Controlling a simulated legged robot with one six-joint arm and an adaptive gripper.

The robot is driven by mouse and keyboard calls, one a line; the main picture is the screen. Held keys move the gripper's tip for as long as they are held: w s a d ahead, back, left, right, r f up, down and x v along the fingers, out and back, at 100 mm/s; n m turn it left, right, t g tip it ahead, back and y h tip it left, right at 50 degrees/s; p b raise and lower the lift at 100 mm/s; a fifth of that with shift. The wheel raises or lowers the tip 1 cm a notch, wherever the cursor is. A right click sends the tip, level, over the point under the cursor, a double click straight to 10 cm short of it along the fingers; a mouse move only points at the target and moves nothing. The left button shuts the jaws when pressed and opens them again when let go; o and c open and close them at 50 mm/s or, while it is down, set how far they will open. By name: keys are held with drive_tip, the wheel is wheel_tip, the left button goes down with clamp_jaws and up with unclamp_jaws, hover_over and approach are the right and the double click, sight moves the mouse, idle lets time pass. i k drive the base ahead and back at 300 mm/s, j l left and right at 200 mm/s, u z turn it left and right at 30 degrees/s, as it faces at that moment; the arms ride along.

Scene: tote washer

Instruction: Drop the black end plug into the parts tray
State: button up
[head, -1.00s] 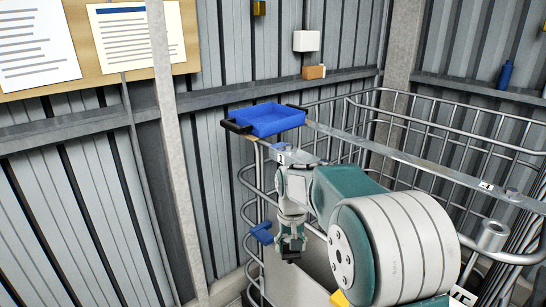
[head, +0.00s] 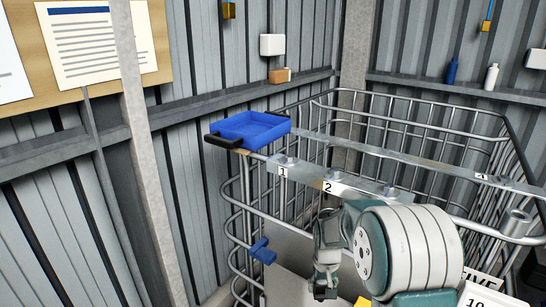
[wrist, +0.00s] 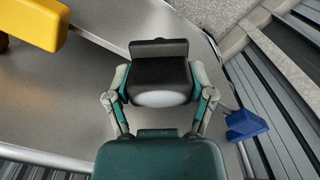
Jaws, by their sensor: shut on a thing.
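The blue parts tray (head: 284,127) with black handles sits at the corner of the metal cage, at the left end of the numbered rail. My gripper (head: 325,290) hangs low inside the cage, below and to the right of the tray. In the wrist view, my gripper (wrist: 161,85) is shut on a black block-like piece, which I take as the black end plug (wrist: 160,72). The plug sits between both fingers, with a wider flange at its far end. In the head view it is small and dark at the fingertips.
The rail (head: 345,186) bears pegs and number labels and crosses above my gripper. Tubular cage bars (head: 240,215) rise at the left. A small blue bracket (head: 262,251) is on them. A yellow piece (wrist: 35,22) lies at the upper left of the wrist view.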

sight(257, 132)
drive_tip(key=j+z, duration=0.4)
drive_tip(key=k+j+z, duration=0.1)
drive_tip(key=j+z, duration=0.6)
drive_tip(key=j, duration=0.3)
drive_tip(key=j+z, duration=0.25)
drive_tip(key=j, duration=0.4)
drive_tip(key=k+j+u, duration=0.2)
drive_tip(key=j, duration=0.3)
drive_tip(key=i+l, duration=0.05)
drive_tip(key=i, duration=0.05)
